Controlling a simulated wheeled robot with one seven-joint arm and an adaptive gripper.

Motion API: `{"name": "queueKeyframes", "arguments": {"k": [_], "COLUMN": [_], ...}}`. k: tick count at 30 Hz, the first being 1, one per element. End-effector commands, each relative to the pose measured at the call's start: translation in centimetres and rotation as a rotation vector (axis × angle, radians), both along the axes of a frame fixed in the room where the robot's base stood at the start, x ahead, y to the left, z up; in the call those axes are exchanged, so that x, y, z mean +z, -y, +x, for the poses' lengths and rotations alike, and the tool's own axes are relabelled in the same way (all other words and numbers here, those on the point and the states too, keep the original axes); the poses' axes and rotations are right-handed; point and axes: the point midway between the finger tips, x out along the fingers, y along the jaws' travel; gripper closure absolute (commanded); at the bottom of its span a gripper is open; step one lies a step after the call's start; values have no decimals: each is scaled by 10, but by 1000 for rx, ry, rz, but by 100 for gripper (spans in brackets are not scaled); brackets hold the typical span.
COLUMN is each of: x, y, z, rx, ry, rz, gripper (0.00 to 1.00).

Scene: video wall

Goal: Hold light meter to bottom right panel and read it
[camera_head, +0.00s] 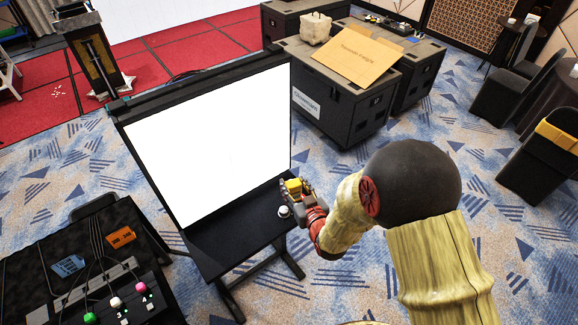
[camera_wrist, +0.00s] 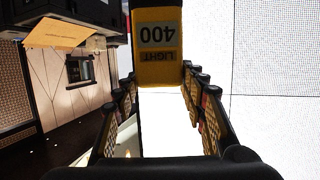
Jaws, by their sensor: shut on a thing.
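The light meter (camera_head: 293,186) is a yellow and black handheld block. My gripper (camera_head: 300,197) is shut on it near the lower right corner of the white lit video wall (camera_head: 210,140). I cannot tell whether the meter touches the panel. In the wrist view, the meter (camera_wrist: 158,48) sits between the two fingers of my gripper (camera_wrist: 160,88), and its face reads "LIGHT 400" upside down. The lit wall (camera_wrist: 270,60) fills the right side there, with thin dark seam lines. Individual panels are not distinguishable in the head view.
A small round white-topped thing (camera_head: 284,211) is at the black ledge (camera_head: 240,236) below the screen. A control desk (camera_head: 40,270) with cables and coloured knobs stands at lower left. Black cases (camera_head: 335,105) stand behind the wall's right side. Patterned carpet (camera_head: 345,230) is open at right.

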Motion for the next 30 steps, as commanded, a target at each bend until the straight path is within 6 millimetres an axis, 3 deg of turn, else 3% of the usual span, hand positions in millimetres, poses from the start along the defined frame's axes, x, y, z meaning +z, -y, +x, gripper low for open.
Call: {"name": "queueKeyframes", "arguments": {"k": [3,11,30], "x": [10,9,10], "y": [-4,-13,-51], "z": [-1,11,68], "rx": [10,11,11], "ry": [-7,-10,-8], "rz": [-4,-5,-4], "gripper": [89,89,89]}}
